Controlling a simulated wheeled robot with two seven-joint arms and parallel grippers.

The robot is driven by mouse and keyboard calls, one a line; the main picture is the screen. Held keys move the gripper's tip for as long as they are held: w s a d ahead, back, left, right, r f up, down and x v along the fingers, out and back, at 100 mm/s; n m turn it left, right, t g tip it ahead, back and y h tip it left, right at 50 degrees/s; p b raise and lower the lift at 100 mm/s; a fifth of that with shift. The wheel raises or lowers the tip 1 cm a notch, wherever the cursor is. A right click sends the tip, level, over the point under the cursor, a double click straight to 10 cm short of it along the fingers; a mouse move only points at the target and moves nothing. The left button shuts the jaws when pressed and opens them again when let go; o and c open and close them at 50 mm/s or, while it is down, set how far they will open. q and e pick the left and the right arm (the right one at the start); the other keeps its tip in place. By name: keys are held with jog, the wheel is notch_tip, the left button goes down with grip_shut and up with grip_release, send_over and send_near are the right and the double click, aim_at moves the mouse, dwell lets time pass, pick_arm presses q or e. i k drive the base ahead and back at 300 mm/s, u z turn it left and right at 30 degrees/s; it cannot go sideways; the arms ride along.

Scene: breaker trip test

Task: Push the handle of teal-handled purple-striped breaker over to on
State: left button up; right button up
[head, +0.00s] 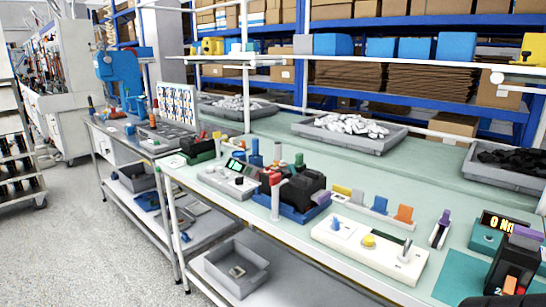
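A narrow pale breaker with purple on its side (439,235) stands alone on the green bench top, right of centre. No gripper fingers show. A dark rounded shape at the bottom right corner may be part of my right arm. Nothing visible touches the pale breaker.
A white control box (369,246) with a blue knob and a yellow button lies left of the breaker. A rail with yellow, blue and orange blocks (380,206) stands behind it. Grey bins (345,138) line the bench's back.

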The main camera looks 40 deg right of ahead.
aim_at(291, 167)
jog(key=z, duration=0.8)
jog(key=i, duration=1.05)
jog(key=z, duration=1.05)
